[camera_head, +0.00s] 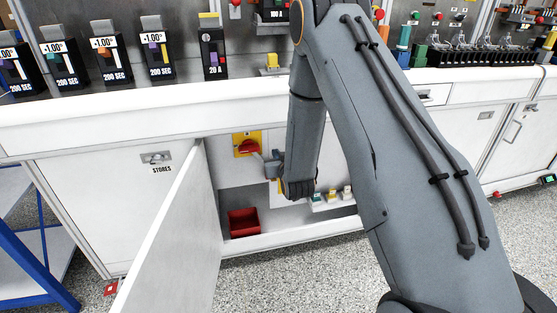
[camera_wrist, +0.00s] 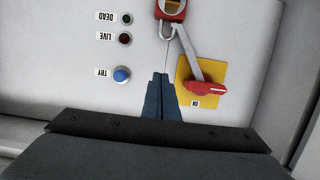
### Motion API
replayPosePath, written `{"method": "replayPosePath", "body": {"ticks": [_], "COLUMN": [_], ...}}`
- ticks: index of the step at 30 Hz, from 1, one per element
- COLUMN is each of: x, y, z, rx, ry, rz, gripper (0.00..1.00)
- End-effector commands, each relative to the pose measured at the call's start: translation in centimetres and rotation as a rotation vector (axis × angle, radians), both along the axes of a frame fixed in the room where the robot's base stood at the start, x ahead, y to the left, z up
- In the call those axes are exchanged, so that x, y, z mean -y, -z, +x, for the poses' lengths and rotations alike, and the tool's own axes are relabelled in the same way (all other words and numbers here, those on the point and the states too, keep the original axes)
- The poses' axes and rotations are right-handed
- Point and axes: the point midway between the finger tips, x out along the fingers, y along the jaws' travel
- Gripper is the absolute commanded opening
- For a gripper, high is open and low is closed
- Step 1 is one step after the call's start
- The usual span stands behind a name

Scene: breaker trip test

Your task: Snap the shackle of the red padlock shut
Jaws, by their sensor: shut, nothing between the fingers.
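The red padlock (camera_wrist: 172,10) is at the top edge of the wrist view, partly cut off, with a yellow-orange patch on its body. Its grey shackle (camera_wrist: 168,34) points down the picture, beside the end of a grey bar (camera_wrist: 184,52). Whether the shackle is seated cannot be told. My gripper (camera_wrist: 161,76) is shut and empty, its fingertips apart from the padlock in the picture, below the shackle. In the head view my gripper (camera_head: 272,163) reaches into the open cupboard; I cannot make out the padlock clearly there.
A red rotary handle (camera_wrist: 205,89) on a yellow plate (camera_wrist: 187,72) is right of my fingers. A blue button (camera_wrist: 121,75) and two indicators are left. The open cupboard door (camera_head: 170,235) stands left of my arm; a red bin (camera_head: 243,222) sits inside.

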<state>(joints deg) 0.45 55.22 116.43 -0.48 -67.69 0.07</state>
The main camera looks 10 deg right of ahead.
Motion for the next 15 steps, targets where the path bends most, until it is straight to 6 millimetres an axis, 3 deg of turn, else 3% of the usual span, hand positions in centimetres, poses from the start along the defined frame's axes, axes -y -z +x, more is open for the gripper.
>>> {"method": "replayPosePath", "body": {"ticks": [7,15], "x": [0.0,0.0], "y": [1.3,4.6], "z": [4.7,4.7], "rx": [0.000,-0.002], "ry": [0.000,0.000], "rz": [0.000,0.000], "gripper": [0.00,0.00]}}
